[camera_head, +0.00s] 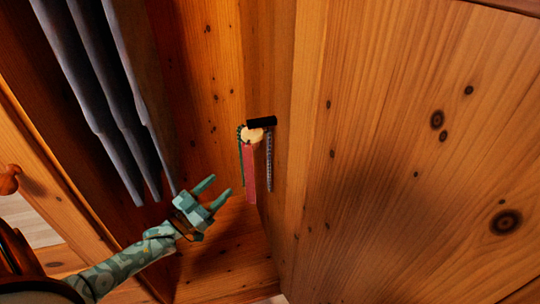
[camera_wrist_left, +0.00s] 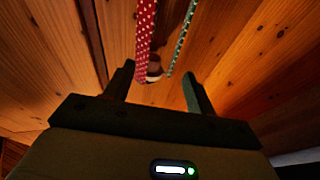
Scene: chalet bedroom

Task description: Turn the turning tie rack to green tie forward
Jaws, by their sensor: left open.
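The turning tie rack (camera_head: 251,134) has a round pale wooden hub on a black bracket (camera_head: 262,122) fixed to the wooden panel. A red tie (camera_head: 250,175) hangs at its front. A green tie (camera_head: 241,158) hangs at its left, mostly edge-on, and a grey-blue patterned tie (camera_head: 269,165) at its right. My left gripper (camera_head: 220,186) is open and empty, left of the hanging ties and apart from them. In the left wrist view, the white-dotted red tie (camera_wrist_left: 144,28) and the green tie (camera_wrist_left: 182,38) show beyond the open fingers (camera_wrist_left: 157,74). My right gripper is out of view.
Dark grey garments (camera_head: 105,95) hang at the upper left inside the wooden wardrobe. A broad knotted-pine panel (camera_head: 420,170) fills the right. A round wooden knob (camera_head: 8,180) is at the left edge. The space between gripper and ties looks clear.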

